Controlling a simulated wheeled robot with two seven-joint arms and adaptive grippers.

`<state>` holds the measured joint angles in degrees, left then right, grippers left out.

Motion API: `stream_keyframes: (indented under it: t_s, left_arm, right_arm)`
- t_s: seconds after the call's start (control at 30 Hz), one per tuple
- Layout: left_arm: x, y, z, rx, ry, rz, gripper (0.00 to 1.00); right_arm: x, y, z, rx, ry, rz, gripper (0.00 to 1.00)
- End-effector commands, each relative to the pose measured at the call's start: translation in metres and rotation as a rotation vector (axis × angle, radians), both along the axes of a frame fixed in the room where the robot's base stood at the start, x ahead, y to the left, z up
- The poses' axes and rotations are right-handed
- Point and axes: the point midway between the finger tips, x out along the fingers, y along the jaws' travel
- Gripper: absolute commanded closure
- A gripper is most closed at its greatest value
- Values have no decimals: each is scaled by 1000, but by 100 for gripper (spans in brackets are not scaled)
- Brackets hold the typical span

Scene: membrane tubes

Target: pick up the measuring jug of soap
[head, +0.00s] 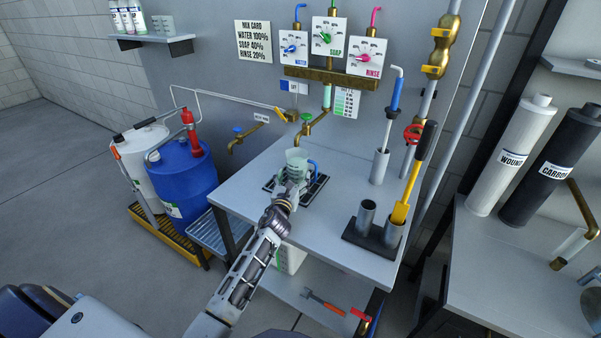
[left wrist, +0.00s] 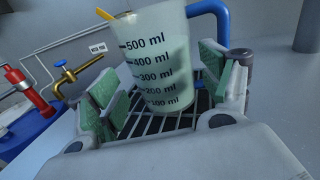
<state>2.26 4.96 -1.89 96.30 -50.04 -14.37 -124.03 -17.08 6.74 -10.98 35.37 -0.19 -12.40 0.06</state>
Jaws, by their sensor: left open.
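The measuring jug (head: 297,159) stands on a dark drip grate (head: 318,186) on the grey bench. In the left wrist view the jug (left wrist: 158,65) is translucent, with black marks up to 500 ml, pale green liquid inside and a blue handle on its right. My left gripper (head: 291,188) is at the near side of the jug. In the left wrist view its green-padded fingers (left wrist: 165,95) are open, one on each side of the jug's lower part. My right gripper is not in view.
A brass tap (head: 314,124) hangs just behind the jug. A blue drum (head: 184,178) stands left of the bench.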

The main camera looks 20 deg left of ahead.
Motion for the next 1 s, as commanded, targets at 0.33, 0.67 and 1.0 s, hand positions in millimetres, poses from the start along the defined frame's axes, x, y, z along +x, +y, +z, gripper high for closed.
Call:
stream_keyframes:
  t_s: [0.33,0.67,1.0]
  left_arm:
    - [1,0,0,0,1,0,20]
    - [12,1,0,-2,-1,0,20]
    - [37,4,-1,-2,-1,-1,20]
  right_arm:
    - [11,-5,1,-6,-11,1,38]
    - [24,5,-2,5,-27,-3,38]
    - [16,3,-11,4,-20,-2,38]
